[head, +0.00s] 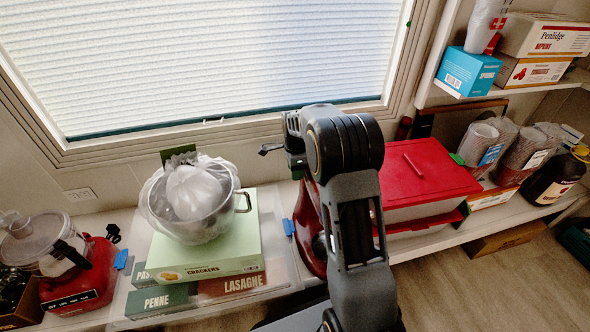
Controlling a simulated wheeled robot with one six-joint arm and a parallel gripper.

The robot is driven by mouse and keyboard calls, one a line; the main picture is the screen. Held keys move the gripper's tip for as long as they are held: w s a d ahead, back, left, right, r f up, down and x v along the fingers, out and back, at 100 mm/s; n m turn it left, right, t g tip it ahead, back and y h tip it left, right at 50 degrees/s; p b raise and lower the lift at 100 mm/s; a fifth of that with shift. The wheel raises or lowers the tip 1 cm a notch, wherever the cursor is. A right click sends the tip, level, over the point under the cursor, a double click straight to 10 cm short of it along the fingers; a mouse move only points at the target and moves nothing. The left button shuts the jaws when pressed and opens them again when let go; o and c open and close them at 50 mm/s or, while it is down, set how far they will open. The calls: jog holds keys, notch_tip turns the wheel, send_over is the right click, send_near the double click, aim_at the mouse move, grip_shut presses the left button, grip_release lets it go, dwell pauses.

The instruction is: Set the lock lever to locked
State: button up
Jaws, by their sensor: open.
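My gripper (274,149) shows at the end of my arm, in front of the window's lower frame and above the shelf. Its dark jaws point left and look empty. A glossy red rounded appliance (308,238), perhaps a stand mixer, stands on the shelf below the gripper. My arm covers much of it. I cannot make out a lock lever; it may be hidden behind my arm or too small to see. I cannot tell whether my gripper touches anything.
A steel pot (226,222) with bagged contents stands on a green cracker box (232,262) left of my arm. A red-lidded bin (425,173) stands right. A red food processor (82,285) is far left. The window blind (210,60) is behind. Floor is free at lower right.

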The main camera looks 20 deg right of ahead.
notch_tip(320, 180, up, 14)
jog(key=p, duration=0.5)
jog(key=shift+f, duration=0.1)
jog(key=s+a+r+n+t+p, duration=0.1)
jog(key=s+a+r+n+p, duration=0.1)
jog(key=s+r+n+p, duration=0.45)
jog(key=s+a+r+n+p, duration=0.1)
jog(key=s+a+r+p, duration=0.15)
jog(key=r+p, duration=0.7)
jog(key=s+a+r+n+t+p, duration=0.2)
jog(key=s+a+r+n+p, duration=0.1)
jog(key=s+r+n+p, duration=0.9)
jog(key=shift+s+r+t+p, duration=0.3)
jog(key=shift+s+r+p, duration=0.85)
jog(key=shift+s+r, duration=1.15)
